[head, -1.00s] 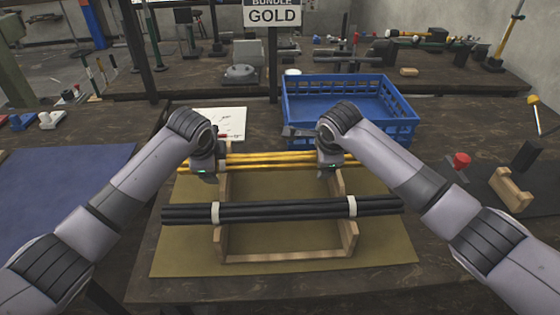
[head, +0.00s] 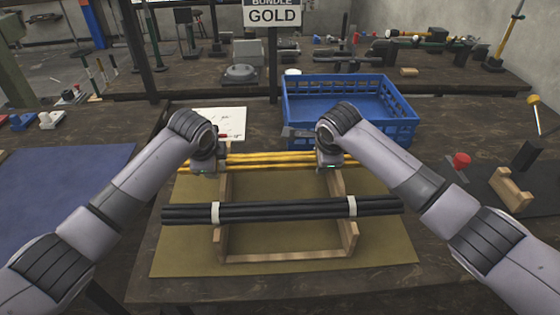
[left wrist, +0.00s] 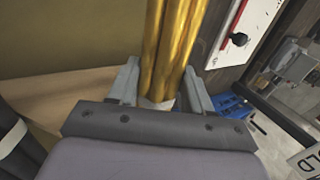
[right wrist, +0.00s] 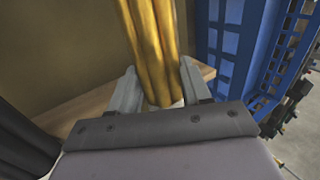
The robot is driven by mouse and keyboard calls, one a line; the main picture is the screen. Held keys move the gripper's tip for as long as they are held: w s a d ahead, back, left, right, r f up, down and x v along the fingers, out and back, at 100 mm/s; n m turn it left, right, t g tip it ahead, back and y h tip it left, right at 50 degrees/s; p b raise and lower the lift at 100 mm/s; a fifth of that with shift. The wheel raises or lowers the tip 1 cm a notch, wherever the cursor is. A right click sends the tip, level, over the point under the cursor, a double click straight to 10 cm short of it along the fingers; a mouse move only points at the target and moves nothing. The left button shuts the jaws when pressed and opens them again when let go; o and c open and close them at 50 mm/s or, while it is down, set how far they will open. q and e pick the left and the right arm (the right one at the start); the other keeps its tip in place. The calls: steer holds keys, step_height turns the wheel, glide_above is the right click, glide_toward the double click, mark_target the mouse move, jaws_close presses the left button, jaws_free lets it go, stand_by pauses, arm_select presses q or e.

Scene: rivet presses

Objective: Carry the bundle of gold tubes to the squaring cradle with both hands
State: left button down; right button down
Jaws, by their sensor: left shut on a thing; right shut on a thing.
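The bundle of gold tubes (head: 268,160) lies crosswise at the back of a wooden frame (head: 284,257), which looks like the cradle. My left gripper (head: 205,168) is shut on the bundle near its left end. My right gripper (head: 330,160) is shut on it near its right end. The gold tubes run between the fingers in the left wrist view (left wrist: 165,85) and the right wrist view (right wrist: 160,85). A pale band shows on them at each grip. Whether the bundle touches the frame is hidden by my grippers.
A black tube bundle (head: 283,210) with white bands lies across the frame in front of the gold one. A blue crate (head: 350,116) stands close behind my right gripper. A red knob (head: 461,161) is at right.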

arm_select(q)
steer(key=shift+r, duration=0.25)
arm_select(e)
steer(key=shift+r, duration=0.3)
